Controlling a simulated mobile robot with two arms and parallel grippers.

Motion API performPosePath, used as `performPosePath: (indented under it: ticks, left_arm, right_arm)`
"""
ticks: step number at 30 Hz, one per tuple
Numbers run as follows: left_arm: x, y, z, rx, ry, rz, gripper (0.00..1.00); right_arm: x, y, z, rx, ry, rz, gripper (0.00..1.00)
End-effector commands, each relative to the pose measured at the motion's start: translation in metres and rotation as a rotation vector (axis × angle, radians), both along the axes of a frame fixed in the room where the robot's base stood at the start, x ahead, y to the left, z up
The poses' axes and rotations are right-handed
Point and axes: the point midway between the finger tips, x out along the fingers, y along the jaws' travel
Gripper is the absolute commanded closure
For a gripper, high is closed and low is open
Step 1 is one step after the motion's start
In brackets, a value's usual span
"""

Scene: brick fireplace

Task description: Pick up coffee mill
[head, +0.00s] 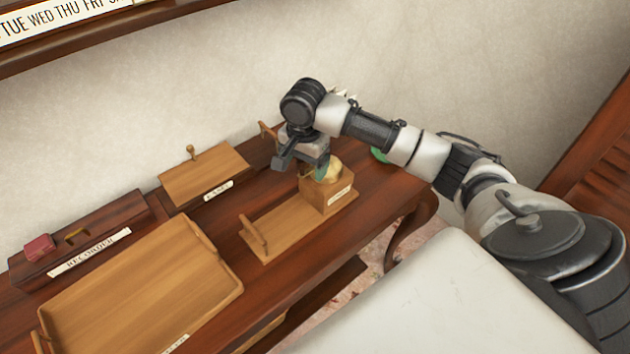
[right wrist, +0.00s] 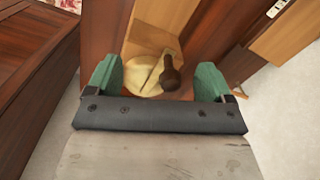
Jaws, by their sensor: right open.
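The coffee mill (head: 328,194) is a small wooden box with a pale label and a rounded brass-coloured top. It stands at the right end of a small wooden tray on the dark table. My right gripper (head: 304,166) is above it and hides part of its top. In the right wrist view, the open green fingers (right wrist: 158,82) are on either side of the mill's brass top (right wrist: 144,74) and dark knob (right wrist: 170,76). Nothing is held between them. I cannot tell whether either finger touches the mill. My left gripper is not in view.
The small tray (head: 282,230) has an upright handle at left. A larger tray (head: 150,285) lies front left on the table (head: 385,199). A lidded wooden box (head: 204,175) and a recorder case (head: 85,238) stand along the wall. A green item (head: 379,155) sits behind my arm.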

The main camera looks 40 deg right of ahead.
Motion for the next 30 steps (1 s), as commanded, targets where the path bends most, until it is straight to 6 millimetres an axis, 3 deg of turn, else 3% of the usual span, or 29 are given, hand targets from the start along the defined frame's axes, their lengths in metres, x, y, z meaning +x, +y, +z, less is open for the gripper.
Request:
performPosePath:
  ticks: [1,3,8,30]
  left_arm:
    - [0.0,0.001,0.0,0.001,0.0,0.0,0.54]
    - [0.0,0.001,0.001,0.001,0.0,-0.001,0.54]
    - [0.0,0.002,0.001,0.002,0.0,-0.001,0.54]
    - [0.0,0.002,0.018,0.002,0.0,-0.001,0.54]
  right_arm:
    - [0.008,-0.016,0.017,-0.009,0.004,-0.091,0.18]
    - [0.013,-0.03,0.033,-0.012,0.017,-0.194,0.18]
    - [0.016,-0.046,0.047,-0.01,0.034,-0.32,0.18]
    - [0.018,-0.049,-0.044,-0.01,0.035,-0.328,0.18]
